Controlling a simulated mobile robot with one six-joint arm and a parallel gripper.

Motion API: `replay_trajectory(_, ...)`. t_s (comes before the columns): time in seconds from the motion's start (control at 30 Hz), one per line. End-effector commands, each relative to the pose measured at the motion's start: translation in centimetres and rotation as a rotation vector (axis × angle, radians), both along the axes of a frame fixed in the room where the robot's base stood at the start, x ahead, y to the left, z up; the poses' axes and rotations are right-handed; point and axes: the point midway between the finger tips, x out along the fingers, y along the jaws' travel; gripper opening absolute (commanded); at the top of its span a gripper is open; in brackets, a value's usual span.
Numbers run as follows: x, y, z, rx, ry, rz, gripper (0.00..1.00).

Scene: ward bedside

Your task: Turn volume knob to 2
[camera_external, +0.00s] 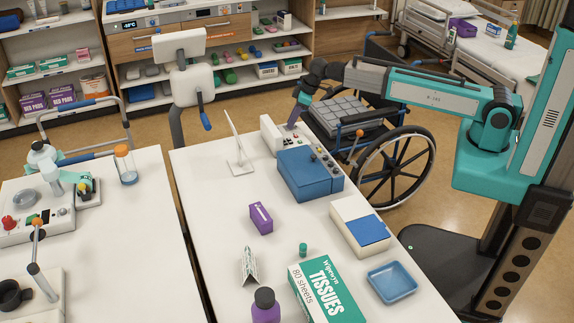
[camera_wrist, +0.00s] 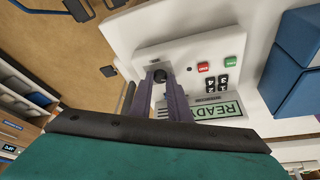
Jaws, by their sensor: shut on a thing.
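My gripper (camera_external: 295,116) reaches down to the front panel of a white device (camera_external: 270,135) at the far edge of the table. In the wrist view my gripper (camera_wrist: 163,84) has its two purple fingers on either side of a small dark knob (camera_wrist: 160,76), shut on it. The knob sits on the white device's panel (camera_wrist: 205,50). Its pointer and any scale marks are too small or hidden to read, so I cannot tell its setting.
Beside the knob are a red button (camera_wrist: 203,67), a green button (camera_wrist: 224,64), number keys and a READY display (camera_wrist: 217,110). A blue box with knobs (camera_external: 305,172) stands close by. A wheelchair (camera_external: 395,165) stands beyond the table. The table's middle left is mostly clear.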

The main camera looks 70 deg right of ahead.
Motion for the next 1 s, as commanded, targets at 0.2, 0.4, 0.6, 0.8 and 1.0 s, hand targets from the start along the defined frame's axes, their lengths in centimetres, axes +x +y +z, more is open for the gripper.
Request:
replay_trajectory(0.2, -0.03, 0.2, 0.01, 0.0, -0.002, -0.1, 0.0)
replay_trajectory(0.4, -0.01, 0.32, 0.01, -0.001, -0.002, -0.232, 0.0)
replay_trajectory(0.6, 0.03, 0.52, 0.0, 0.0, -0.003, -0.377, 0.0)
replay_trajectory(0.8, 0.07, 0.69, -0.03, 0.0, -0.002, -0.521, 0.0)
replay_trajectory(1.0, 0.13, 0.77, -0.03, -0.001, -0.001, -0.653, 0.0)
